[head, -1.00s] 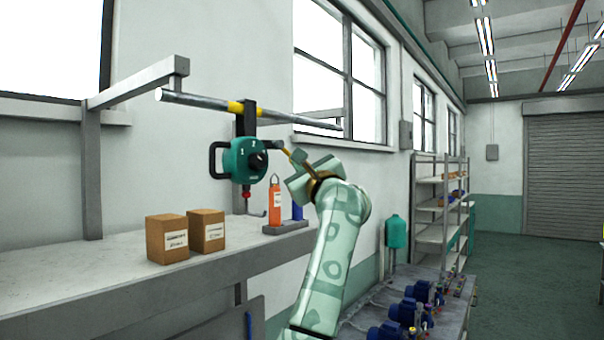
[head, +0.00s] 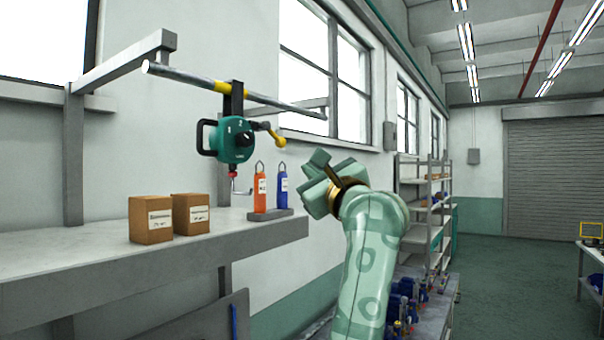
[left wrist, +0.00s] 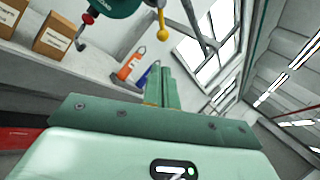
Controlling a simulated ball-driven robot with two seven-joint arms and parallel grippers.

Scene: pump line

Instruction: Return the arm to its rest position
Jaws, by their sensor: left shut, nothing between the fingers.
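My left gripper (head: 318,178) is in the middle of the head view, at the end of my pale green arm. In the left wrist view its two fingers (left wrist: 163,88) lie together with nothing between them. It is apart from the teal hoist (head: 232,140), which hangs from a metal rail and has a lever with a yellow knob (head: 278,138) at its right side. The hoist also shows at the top of the left wrist view (left wrist: 112,5). My right gripper is in neither view.
Two cardboard boxes (head: 151,220) stand on the grey wall shelf (head: 70,262). An orange tag (head: 259,192) and a blue tag (head: 282,190) stand in a holder at its right end. Blue pumps (head: 402,305) lie on a low bench behind my arm. Floor at the right is open.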

